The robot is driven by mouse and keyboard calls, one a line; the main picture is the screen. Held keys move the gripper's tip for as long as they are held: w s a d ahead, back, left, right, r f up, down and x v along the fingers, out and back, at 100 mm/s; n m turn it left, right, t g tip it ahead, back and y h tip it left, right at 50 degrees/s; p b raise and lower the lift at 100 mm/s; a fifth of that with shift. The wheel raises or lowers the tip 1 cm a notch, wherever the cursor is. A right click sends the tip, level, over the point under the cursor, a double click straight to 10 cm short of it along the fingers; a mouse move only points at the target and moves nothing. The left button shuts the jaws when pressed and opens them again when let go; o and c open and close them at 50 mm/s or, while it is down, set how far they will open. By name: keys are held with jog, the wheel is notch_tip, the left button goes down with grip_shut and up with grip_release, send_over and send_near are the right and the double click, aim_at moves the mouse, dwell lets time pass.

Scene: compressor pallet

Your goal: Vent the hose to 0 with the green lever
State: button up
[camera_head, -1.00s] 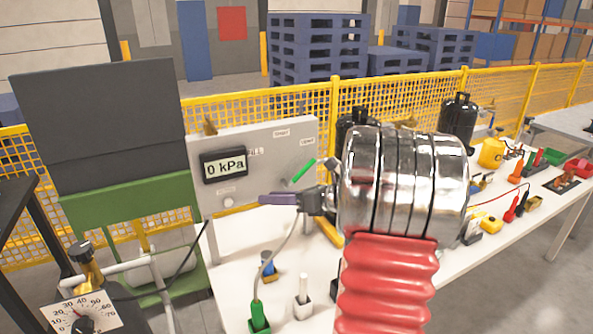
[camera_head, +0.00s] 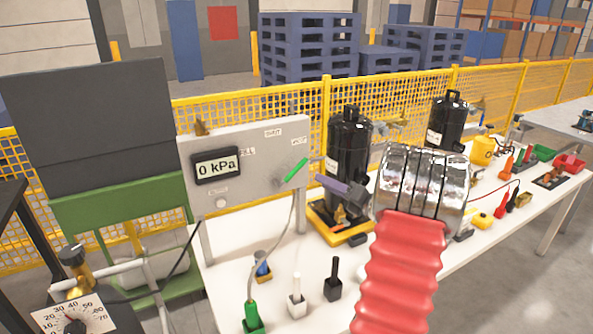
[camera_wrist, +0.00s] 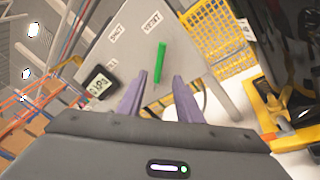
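The green lever (camera_head: 296,170) is on the grey panel (camera_head: 262,185) and slants up to the right, its tip below the label that appears to read VENT. The panel's display (camera_head: 217,167) reads 0 kPa. My gripper (camera_head: 320,180) is just right of the lever, apart from it in the head view. In the wrist view, the purple fingers of my gripper (camera_wrist: 157,82) are spread with nothing between them. The lever (camera_wrist: 160,62) stands ahead of the gap between them, and the display (camera_wrist: 98,84) is at left.
A black tank (camera_head: 349,145) on a yellow base stands behind my gripper. A green connector (camera_head: 253,318) with a hose and a dark-handled block (camera_head: 333,283) are on the white table. A yellow mesh fence (camera_head: 395,92) runs behind.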

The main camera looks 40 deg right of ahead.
aim_at(298, 170)
jog(key=w, duration=1.3)
jog(key=shift+w, duration=0.1)
jog(key=shift+c, duration=0.3)
grip_shut()
jog(key=shift+a, duration=0.15)
jog(key=shift+d, duration=0.2)
